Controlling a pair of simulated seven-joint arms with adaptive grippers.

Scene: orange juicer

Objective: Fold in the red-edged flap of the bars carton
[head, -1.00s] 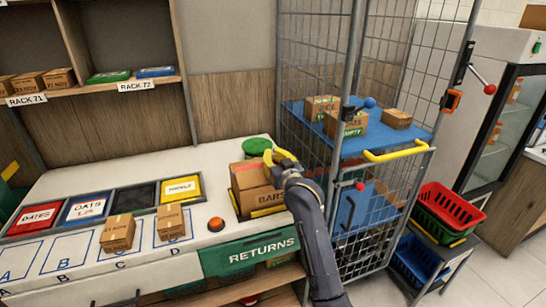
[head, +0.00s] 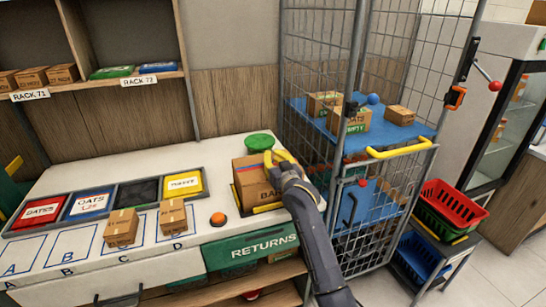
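The bars carton (head: 255,184) is a brown box standing on the counter in a yellow-edged spot, its printed label partly hidden by my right arm. Thin red and blue lines show near its top; I cannot tell exactly how each flap lies. My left gripper is not in view.
The wire cage cart (head: 345,120) stands close on the right. The green RETURNS panel (head: 250,247) is in front.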

